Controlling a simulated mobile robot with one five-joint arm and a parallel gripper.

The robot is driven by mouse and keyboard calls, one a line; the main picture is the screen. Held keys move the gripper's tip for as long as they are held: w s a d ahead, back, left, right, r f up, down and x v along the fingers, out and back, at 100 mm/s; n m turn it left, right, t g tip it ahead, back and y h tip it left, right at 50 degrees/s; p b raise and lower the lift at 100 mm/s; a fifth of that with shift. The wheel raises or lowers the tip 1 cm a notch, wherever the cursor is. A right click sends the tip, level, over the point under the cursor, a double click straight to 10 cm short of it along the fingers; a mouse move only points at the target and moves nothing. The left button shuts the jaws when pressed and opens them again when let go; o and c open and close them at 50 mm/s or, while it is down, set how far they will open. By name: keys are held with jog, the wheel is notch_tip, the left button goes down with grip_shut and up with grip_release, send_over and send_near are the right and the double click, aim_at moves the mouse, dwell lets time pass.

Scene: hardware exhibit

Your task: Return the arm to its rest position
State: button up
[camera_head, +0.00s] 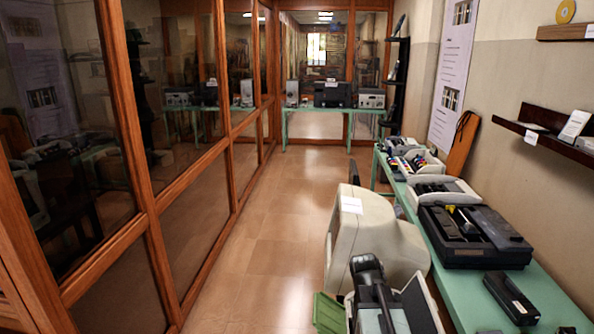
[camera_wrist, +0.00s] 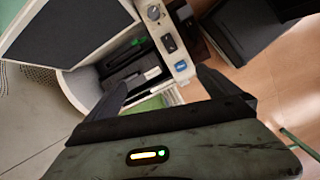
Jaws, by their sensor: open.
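My gripper (camera_wrist: 160,80) shows in the wrist view with its two dark fingers spread apart and nothing held between them. Beyond the fingers is a pale device with a dark panel (camera_wrist: 80,30) and a white control strip (camera_wrist: 172,40) with a knob and a blue button. I cannot tell how far the fingertips are from it. In the head view a dark jointed shape stands at the bottom centre right, which may be my arm; the gripper's fingers cannot be made out there.
A green table (camera_head: 470,285) runs along the right wall, carrying a black case (camera_head: 475,250) and several devices. A large pale machine (camera_head: 375,240) stands beside it. Wood-framed glass (camera_head: 190,150) lines the left. Tiled floor (camera_head: 285,200) is clear between them. A far table (camera_head: 310,108) holds old equipment.

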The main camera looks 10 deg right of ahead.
jog(key=s+a+f+m+y, duration=0.1)
jog(key=a+m+y, duration=0.1)
jog(key=a+m, duration=0.9)
jog(key=a, duration=0.6)
jog(key=shift+s+f+m+y+b, duration=0.25)
jog(key=shift+f+m+y+b, duration=0.05)
jog(key=shift+f+b, duration=0.1)
